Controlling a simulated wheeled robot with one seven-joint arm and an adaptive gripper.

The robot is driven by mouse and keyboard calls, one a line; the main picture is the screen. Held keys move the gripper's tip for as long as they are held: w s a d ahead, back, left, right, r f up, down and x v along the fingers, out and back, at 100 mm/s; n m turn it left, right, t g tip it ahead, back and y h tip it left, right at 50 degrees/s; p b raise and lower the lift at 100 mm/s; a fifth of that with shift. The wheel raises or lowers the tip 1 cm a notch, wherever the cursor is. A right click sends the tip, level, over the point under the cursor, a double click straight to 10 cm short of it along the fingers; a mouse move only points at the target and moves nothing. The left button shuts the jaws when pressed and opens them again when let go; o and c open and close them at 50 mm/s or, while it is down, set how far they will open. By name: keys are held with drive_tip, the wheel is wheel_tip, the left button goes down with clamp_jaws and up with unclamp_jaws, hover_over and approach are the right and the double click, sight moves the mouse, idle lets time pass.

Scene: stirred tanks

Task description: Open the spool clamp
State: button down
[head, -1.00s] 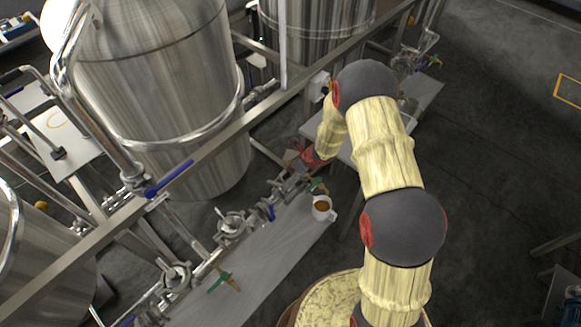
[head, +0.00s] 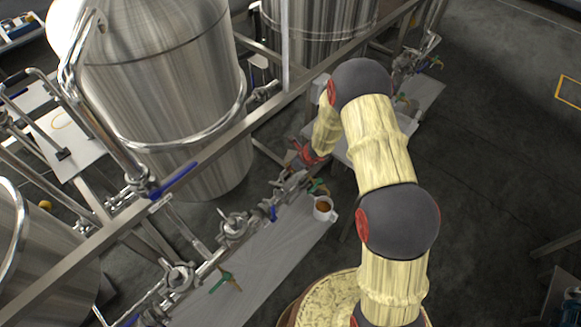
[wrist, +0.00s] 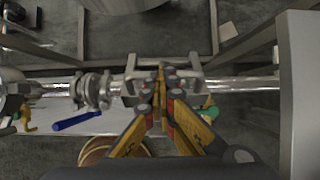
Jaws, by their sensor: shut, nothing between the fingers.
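A steel pipe run (head: 212,262) carries several ring-like clamps and crosses the wrist view (wrist: 250,84) from side to side. One double-ringed clamp (wrist: 92,90) is on the pipe left of my fingers. A bracket-like steel fitting (wrist: 130,84) is closer, just left of the fingertips. I cannot tell for certain which fitting is the spool clamp. My gripper (wrist: 161,76) is shut with its fingertips together, in front of the pipe; contact cannot be told. Its fingers hide part of the pipe. In the head view my gripper (head: 303,153) is small, beside the pipe's far end.
A blue valve handle (wrist: 75,121) sticks out below the pipe at left. A large steel tank (head: 165,100) stands behind. A grey panel (wrist: 301,95) closes off the right.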

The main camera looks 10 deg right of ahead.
drive_tip(key=shift+w+a+r+p, duration=0.1)
drive_tip(key=shift+w+a+p, duration=0.2)
drive_tip(key=shift+p, duration=0.2)
idle(0.4)
